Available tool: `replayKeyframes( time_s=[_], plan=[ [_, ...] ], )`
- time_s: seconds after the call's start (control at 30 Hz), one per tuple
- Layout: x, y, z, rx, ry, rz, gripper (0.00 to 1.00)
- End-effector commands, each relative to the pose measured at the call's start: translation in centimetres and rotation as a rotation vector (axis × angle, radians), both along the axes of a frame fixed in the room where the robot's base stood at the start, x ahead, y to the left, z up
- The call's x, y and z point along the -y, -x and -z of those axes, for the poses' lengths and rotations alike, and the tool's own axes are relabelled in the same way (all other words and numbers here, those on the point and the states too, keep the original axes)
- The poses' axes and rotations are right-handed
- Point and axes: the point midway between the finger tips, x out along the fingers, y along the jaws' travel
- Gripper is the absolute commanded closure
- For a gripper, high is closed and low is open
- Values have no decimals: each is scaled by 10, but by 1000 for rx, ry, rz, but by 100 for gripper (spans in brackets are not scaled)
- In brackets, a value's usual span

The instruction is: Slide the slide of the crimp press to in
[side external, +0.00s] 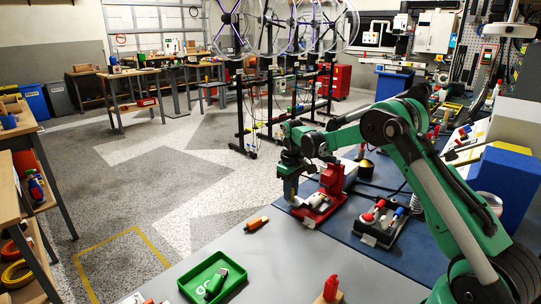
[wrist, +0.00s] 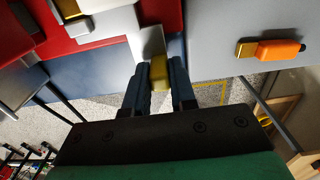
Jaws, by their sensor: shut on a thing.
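The red crimp press (side external: 331,184) stands on the blue mat near the bench's edge. In the wrist view its red body (wrist: 100,45) fills the upper left. A pale slide (wrist: 150,42) runs out from it, with a yellow knob (wrist: 159,70) at its near end. My gripper (side external: 289,197) is low at the left end of the press. In the wrist view my gripper (wrist: 158,88) has its two dark fingers shut on either side of the yellow knob. How far the slide stands out is hard to tell.
An orange-handled tool (side external: 257,223) lies on the grey bench, also in the wrist view (wrist: 278,49). A green tray (side external: 196,288) is at the front and a dark tray (side external: 371,235) with coloured pieces stands right of the press. Bare bench (side external: 300,255) lies between.

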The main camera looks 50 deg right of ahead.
Motion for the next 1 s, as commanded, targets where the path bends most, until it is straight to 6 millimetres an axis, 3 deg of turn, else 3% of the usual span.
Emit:
replayKeyframes(
  time_s=[0.03,0.1,0.13,0.47,0.8,1.0],
  plan=[
    [0,0,0,1,0,0,71],
    [0,0,0,1,0,0,51],
    [0,0,0,1,0,0,47],
    [0,0,-4,1,0,0,47],
    [0,0,-50,1,0,0,47],
    [0,0,-57,1,0,0,47]
  ],
)
